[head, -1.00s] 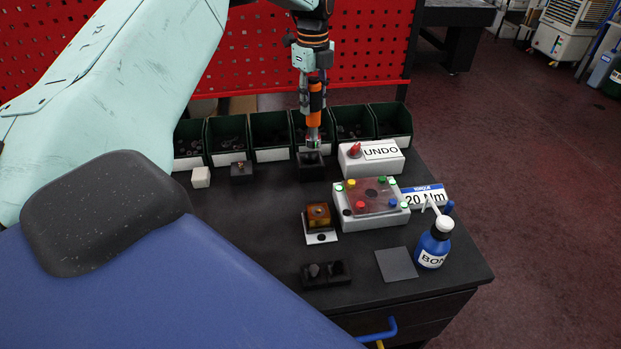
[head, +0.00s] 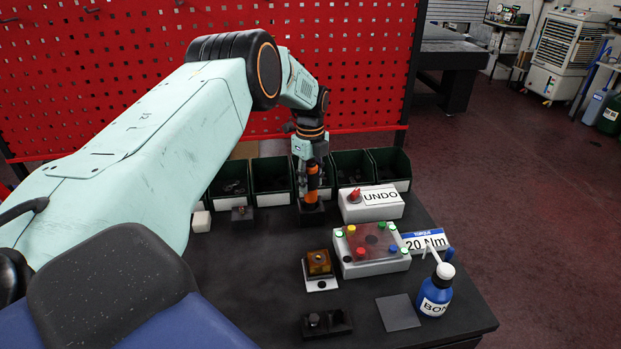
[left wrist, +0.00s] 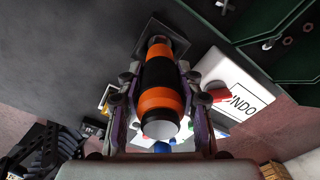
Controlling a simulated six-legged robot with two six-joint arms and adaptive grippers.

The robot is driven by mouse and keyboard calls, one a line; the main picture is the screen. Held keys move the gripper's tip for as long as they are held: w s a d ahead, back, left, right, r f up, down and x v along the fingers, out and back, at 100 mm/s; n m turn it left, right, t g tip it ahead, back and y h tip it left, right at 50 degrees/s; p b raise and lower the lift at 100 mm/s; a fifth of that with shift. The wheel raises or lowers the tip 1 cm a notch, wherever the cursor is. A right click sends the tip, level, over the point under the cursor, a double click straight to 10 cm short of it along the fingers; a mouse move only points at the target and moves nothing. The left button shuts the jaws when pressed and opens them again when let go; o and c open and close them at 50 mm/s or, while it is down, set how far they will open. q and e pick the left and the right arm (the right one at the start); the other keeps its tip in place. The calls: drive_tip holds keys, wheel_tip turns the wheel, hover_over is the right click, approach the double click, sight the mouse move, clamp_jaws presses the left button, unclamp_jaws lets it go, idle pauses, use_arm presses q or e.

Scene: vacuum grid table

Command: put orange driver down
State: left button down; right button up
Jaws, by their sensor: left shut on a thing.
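The orange driver (head: 312,182), with a black band, stands upright at the back of the dark table (head: 235,285). Its lower end is at a small black holder (head: 311,214); whether it is fully seated I cannot tell. My left gripper (head: 312,172) comes down from above and is shut on the driver. In the left wrist view the driver (left wrist: 158,108) lies between the two fingers, its grey end cap toward the camera, with the black holder (left wrist: 178,46) beyond it. My right gripper is not in view.
Green bins (head: 271,174) line the back edge. The white UNDO box (head: 371,204) is just right of the holder. A box with coloured buttons (head: 373,262), an amber block (head: 319,263) and a blue bottle (head: 434,295) stand nearer. A red pegboard (head: 130,70) rises behind.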

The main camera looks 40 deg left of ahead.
use_arm(q)
drive_tip(key=shift+w+f, duration=0.1)
drive_tip(key=shift+w, duration=0.05)
drive_tip(key=c, duration=1.3)
unclamp_jaws()
drive_tip(key=o, duration=0.4)
drive_tip(key=shift+s+d+r, duration=0.1)
drive_tip(key=shift+s+r, duration=0.1)
drive_tip(key=shift+s, duration=0.1)
drive_tip(key=shift+w+f, duration=0.1)
drive_tip(key=shift+w, duration=0.05)
drive_tip(key=shift+w, duration=0.1)
wheel_tip(320, 180, up, 11)
drive_tip(key=shift+r+b, duration=0.15)
drive_tip(key=shift+b, duration=0.25)
drive_tip(key=shift+s+r, duration=0.2)
drive_tip(key=shift+r, duration=0.25)
